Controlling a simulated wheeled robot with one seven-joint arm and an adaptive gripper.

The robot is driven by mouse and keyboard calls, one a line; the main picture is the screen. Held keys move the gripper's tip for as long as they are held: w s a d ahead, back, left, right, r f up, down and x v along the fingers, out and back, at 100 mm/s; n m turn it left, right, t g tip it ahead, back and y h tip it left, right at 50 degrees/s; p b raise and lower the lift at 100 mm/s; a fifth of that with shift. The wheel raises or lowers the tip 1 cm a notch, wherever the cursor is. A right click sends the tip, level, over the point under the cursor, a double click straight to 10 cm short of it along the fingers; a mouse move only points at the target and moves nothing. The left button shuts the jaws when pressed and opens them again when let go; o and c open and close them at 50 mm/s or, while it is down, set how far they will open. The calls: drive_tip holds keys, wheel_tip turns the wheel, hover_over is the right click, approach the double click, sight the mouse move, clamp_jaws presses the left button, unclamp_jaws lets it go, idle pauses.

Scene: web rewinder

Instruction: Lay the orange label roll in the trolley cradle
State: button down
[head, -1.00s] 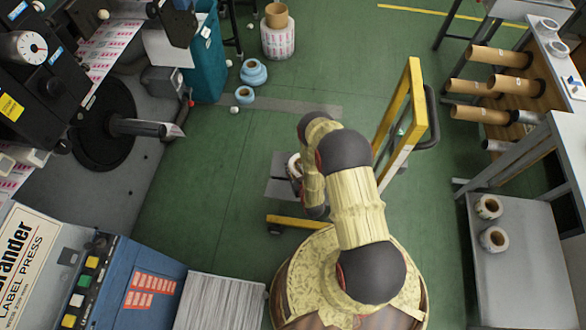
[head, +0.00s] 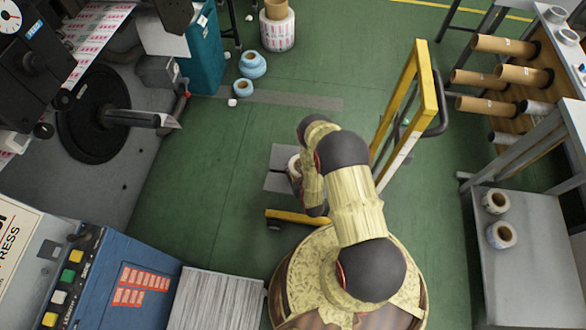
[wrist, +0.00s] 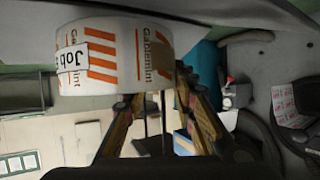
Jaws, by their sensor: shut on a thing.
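The orange label roll, white with orange stripes and a job label, is held in my gripper (wrist: 152,92). In the wrist view the roll (wrist: 110,55) fills the upper left, beyond the fingers. In the head view only a small part of it (head: 293,167) shows left of my arm, which hides the gripper. The trolley (head: 422,80) has a yellow upright frame at centre right and a yellow foot below. A grey plate (head: 280,157) shows under the roll; my arm covers much of the area. I cannot tell whether the roll touches the cradle.
The label press (head: 140,118) with its pointed spindle stands at left. A blue control box (head: 110,275) and a paper stack (head: 218,300) are at lower left. A tube rack (head: 510,90) and a grey table (head: 520,265) with two rolls are at right. Green floor lies between.

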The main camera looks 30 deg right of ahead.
drive_tip(key=shift+f, duration=0.75)
idle(0.4)
drive_tip(key=c, duration=1.4)
unclamp_jaws()
drive_tip(key=shift+f, duration=0.1)
drive_tip(key=shift+s, duration=0.1)
drive_tip(key=shift+p+v, duration=1.95)
drive_tip(key=shift+v, duration=2.5)
wheel_tip(320, 180, up, 8)
drive_tip(key=p, duration=0.6)
